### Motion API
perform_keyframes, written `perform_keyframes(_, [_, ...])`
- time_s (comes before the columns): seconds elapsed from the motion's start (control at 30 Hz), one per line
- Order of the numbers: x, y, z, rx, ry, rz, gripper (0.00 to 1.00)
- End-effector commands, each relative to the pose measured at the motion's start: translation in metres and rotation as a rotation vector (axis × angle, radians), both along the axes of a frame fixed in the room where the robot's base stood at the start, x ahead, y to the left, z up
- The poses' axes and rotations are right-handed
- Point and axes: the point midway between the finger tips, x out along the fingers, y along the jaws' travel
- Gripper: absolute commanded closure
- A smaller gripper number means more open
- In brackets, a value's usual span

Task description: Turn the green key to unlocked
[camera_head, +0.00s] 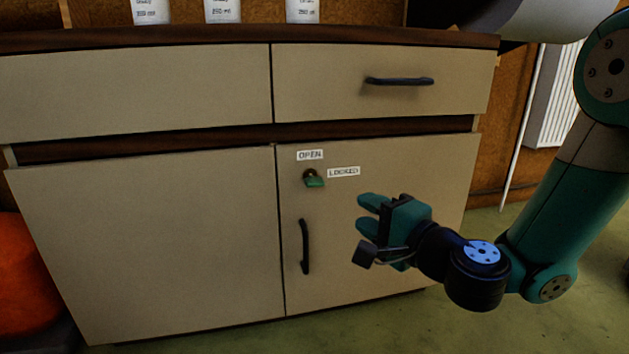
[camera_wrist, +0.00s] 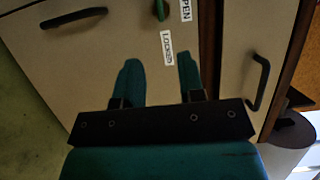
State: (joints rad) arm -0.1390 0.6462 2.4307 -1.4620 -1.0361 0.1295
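The green key (camera_head: 315,182) sits in a round lock at the top left of the lower right cabinet door. It lies roughly sideways, its end toward the lower right, near the LOCKED label (camera_head: 344,172). The OPEN label (camera_head: 310,155) is above the lock. In the wrist view the key (camera_wrist: 161,10) shows at the top edge, partly cut off, beyond my fingertips. My gripper (camera_head: 364,214) is open and empty, to the right of and below the key in the head view, apart from it. Its two fingers also show apart in the wrist view (camera_wrist: 158,66).
The lower right door has a dark vertical handle (camera_head: 305,246) below the lock. A drawer above has a dark horizontal handle (camera_head: 399,81). An orange object (camera_head: 30,270) stands at the far left. The space between my gripper and the key looks clear.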

Motion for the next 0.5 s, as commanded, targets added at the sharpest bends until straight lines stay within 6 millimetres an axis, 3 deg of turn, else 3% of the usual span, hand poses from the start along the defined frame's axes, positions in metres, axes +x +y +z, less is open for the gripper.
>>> perform_keyframes(0.1, [0.014, 0.012, 0.009, -0.002, 0.002, 0.004, 0.64])
perform_keyframes(0.5, [0.052, 0.043, 0.009, -0.003, 0.000, 0.003, 0.64])
